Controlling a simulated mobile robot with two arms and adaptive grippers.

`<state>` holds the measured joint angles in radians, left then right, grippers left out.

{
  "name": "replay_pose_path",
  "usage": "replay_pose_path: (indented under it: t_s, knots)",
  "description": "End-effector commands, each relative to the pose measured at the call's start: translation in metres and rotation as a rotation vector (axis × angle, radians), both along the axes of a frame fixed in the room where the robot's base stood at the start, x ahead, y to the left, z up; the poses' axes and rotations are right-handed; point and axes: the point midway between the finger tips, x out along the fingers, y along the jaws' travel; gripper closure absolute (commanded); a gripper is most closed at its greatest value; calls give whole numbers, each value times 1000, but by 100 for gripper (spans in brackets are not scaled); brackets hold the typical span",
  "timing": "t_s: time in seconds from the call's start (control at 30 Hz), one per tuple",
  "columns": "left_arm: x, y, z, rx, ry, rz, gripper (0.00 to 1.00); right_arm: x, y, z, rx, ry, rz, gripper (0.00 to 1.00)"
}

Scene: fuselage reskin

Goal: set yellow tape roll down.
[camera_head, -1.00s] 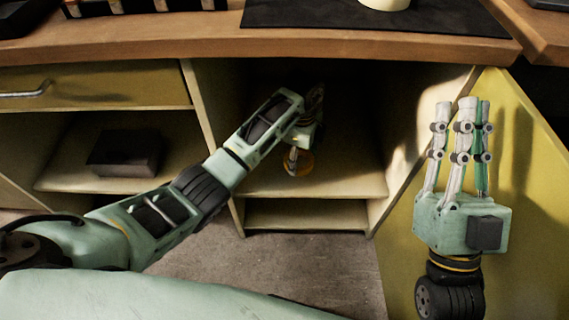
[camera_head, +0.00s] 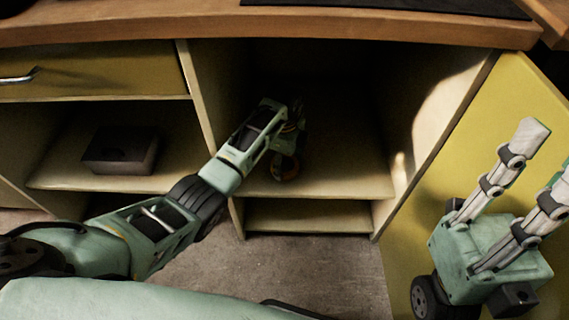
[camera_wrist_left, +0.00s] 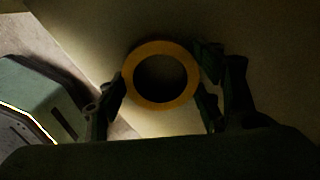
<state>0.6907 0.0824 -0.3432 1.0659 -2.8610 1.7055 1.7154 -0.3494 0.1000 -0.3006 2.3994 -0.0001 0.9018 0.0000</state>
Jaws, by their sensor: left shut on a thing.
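The yellow tape roll (camera_wrist_left: 187,91) shows as a ring between the fingers of my left gripper (camera_wrist_left: 160,95) in the left wrist view. In the head view the roll (camera_head: 286,167) is a small, dim orange shape at the end of the left arm, inside the open cabinet bay. My left gripper (camera_head: 292,135) is shut on the roll, close over the middle shelf (camera_head: 340,182). I cannot tell whether the roll touches the shelf. My right gripper (camera_head: 535,165) is empty at the right, its fingers spread apart and pointing up.
The bay's side walls (camera_head: 205,110) stand close to the left arm. The yellow door (camera_head: 465,150) is open at the right, behind the right gripper. A dark box (camera_head: 121,150) sits on the left shelf. The wooden worktop (camera_head: 330,28) overhangs the bay. The shelf's right half looks clear.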

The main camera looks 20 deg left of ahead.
Motion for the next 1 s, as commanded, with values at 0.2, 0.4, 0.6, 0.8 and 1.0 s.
replay_pose_path:
  t_s: [0.2, 0.4, 0.6, 0.8, 1.0]
  knots:
    - [0, 0, 0, 1, -1, 0, 65, 0, 0, 1, 0, 1, 0, 83]
    - [0, 0, -2, 0, -1, 0, 30, 0, 0, 0, 0, 1, 0, 83]
    - [0, 0, -2, 0, 0, 0, 20, 0, 0, 0, -1, 2, 0, 83]
    - [0, 0, -2, 0, 0, 0, 20, 0, 0, 0, -1, 2, 0, 83]
    - [1, 1, 17, 1, -2, 0, 20, 0, 0, 10, -1, 3, 0, 83]
